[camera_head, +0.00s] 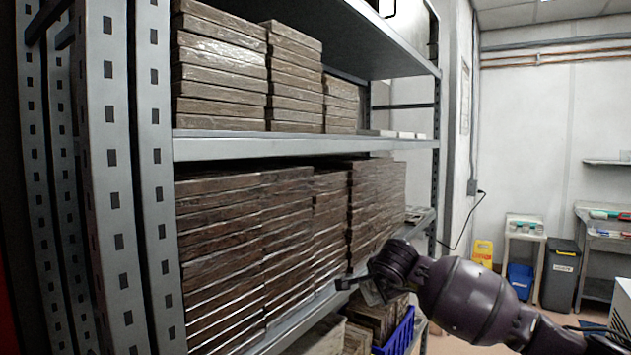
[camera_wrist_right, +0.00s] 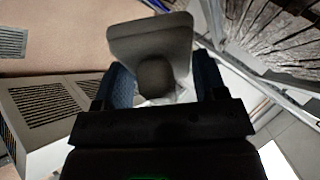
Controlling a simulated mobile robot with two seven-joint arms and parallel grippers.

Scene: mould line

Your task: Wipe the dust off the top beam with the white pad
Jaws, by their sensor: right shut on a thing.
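My right gripper (camera_head: 362,284) is in front of the lower stacks on the metal rack. In the right wrist view its fingers (camera_wrist_right: 160,90) are shut on the round dark knob of a flat pad (camera_wrist_right: 150,40). The pad looks grey in shadow there; its wiping face is hidden. The rack's top beam (camera_head: 392,40) slopes across the upper part of the head view, well above the gripper and apart from it. I cannot make out dust on it. My left gripper is not in view.
A middle shelf beam (camera_head: 300,148) crosses the rack between stacks of brown slabs (camera_head: 235,250). A perforated upright (camera_head: 118,180) stands at left. A blue crate (camera_head: 398,335) sits low. Bins (camera_head: 560,272) and a bench stand at the back right.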

